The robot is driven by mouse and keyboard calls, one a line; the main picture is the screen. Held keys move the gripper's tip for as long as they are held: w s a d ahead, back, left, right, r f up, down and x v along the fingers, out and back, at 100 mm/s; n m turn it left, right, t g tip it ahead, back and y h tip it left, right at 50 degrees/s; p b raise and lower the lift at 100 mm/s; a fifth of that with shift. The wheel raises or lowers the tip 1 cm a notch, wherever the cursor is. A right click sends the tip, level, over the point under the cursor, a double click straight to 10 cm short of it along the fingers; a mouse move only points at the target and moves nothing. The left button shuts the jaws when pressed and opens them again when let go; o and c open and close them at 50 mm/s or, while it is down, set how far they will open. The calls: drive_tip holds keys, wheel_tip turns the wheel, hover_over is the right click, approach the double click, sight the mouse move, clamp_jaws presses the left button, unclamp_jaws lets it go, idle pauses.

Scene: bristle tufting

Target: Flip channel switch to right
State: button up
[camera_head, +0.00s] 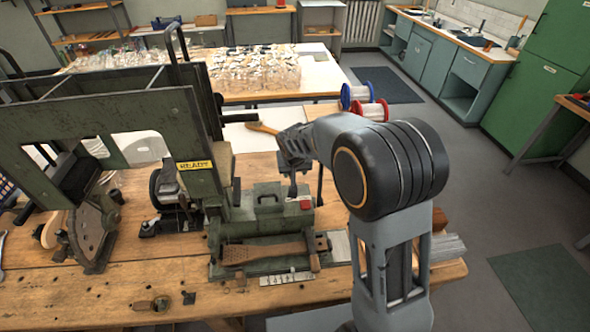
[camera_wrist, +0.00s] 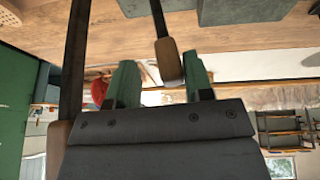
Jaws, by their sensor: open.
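My gripper (camera_wrist: 161,72) is open in the wrist view, with its two green fingers apart. A dark lever with a brown grip (camera_wrist: 169,62) shows between the fingers, with a gap on both sides; I cannot tell its depth or whether it is the channel switch. A second dark lever (camera_wrist: 76,62) runs down the left of that view, outside the fingers. In the head view my arm reaches over a green machine block (camera_head: 270,208) with a red button (camera_head: 306,205). The fingertips are largely hidden there. No switch labelled as channel is readable.
A tall green machine frame (camera_head: 150,112) with a READY sign (camera_head: 195,165) stands left of my arm on the wooden bench (camera_head: 120,285). A brush (camera_head: 262,254) and a numbered plate (camera_head: 287,279) lie at the block's front. Red and blue spools (camera_head: 362,98) stand behind.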

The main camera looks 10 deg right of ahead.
drive_tip(key=b+v, duration=0.1)
drive_tip(key=v, duration=1.3)
drive_tip(key=shift+w+f, duration=0.1)
drive_tip(key=s+d+f, duration=0.2)
drive_tip(key=s+d, duration=0.1)
drive_tip(key=s, duration=0.6)
drive_tip(key=s+d+f, duration=0.2)
drive_tip(key=s+d, duration=0.2)
drive_tip(key=s, duration=0.6)
drive_tip(key=shift+d+f+g+y, duration=0.3)
drive_tip(key=shift+d+y, duration=0.05)
drive_tip(key=shift+y, duration=0.05)
